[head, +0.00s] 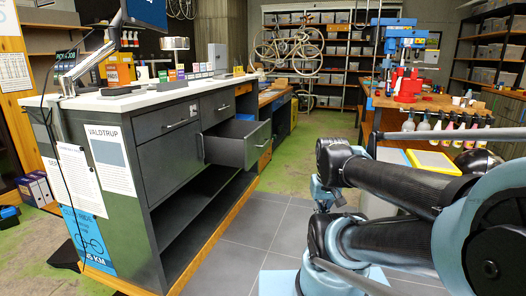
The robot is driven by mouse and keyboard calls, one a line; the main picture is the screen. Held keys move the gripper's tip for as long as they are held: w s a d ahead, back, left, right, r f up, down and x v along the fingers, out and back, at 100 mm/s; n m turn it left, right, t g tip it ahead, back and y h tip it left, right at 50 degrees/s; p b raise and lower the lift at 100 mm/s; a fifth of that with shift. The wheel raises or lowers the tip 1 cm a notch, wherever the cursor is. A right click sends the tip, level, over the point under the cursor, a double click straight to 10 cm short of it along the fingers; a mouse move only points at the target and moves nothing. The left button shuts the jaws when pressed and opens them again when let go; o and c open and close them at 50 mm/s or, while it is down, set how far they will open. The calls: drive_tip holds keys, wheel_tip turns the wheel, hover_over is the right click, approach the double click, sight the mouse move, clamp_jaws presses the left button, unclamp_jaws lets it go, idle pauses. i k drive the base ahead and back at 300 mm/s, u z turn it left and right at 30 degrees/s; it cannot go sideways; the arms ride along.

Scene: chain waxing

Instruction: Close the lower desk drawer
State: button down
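The grey desk (180,140) stands at left with a white top. Its lower drawer (257,146) is pulled well out to the right, with its dark inside showing and a handle on its front. The upper drawer (216,104) above it is shut. My arm reaches in from the right edge. A small dark part between its links, probably my gripper (333,197), is right of the open drawer and apart from it. Its fingers are mostly hidden, so I cannot tell whether they are open.
Grey floor tiles (240,245) lie clear in front of the desk. Open shelves sit below the drawer. A wooden workbench (440,105) with a blue and red drill press (404,60) and hanging bottles stands at right. Boxes and a monitor stand on the desk. A bicycle (290,48) hangs behind.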

sight(239, 144)
drive_tip(key=i, duration=0.9)
drive_tip(key=u, duration=0.05)
